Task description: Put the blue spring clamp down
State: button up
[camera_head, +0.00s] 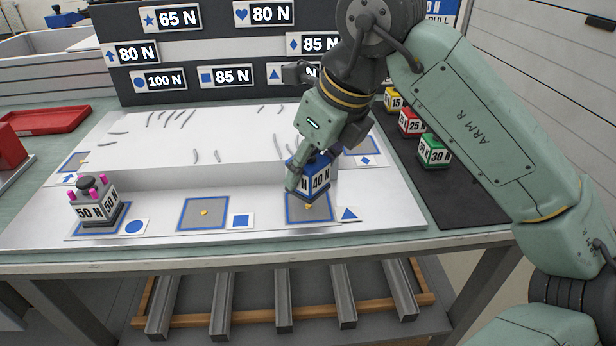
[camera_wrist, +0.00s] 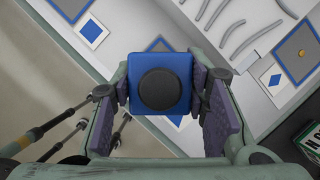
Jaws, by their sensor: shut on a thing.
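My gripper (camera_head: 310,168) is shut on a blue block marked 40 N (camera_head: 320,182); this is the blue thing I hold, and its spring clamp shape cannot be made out. In the wrist view the block (camera_wrist: 163,63) has a blue square top with a dark round knob, and the two fingers press its sides. The block is upright at or just above the blue-bordered square pad (camera_head: 318,214) beside the triangle card (camera_head: 350,214). A yellow dot shows on the pad just below the block. I cannot tell whether the block touches the pad.
A grey 50 N block (camera_head: 93,210) stands on the pad by the circle card (camera_head: 135,227). The middle pad (camera_head: 192,216) by the square card (camera_head: 240,221) is empty. Several coloured blocks, one green (camera_head: 433,152), stand on the dark mat (camera_head: 455,190) at right. A sign board stands behind.

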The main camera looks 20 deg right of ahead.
aim_at(308, 185)
jog(key=shift+f+p, duration=0.3)
jog(key=shift+f, duration=1.4)
jog(key=shift+f, duration=0.1)
jog(key=shift+f+b, duration=0.15)
jog(key=shift+b, duration=0.15)
jog(key=o, duration=1.4)
jog(key=shift+c, duration=0.2)
jog(key=v, duration=1.2)
jog(key=shift+r, duration=0.25)
jog(key=shift+s, duration=0.1)
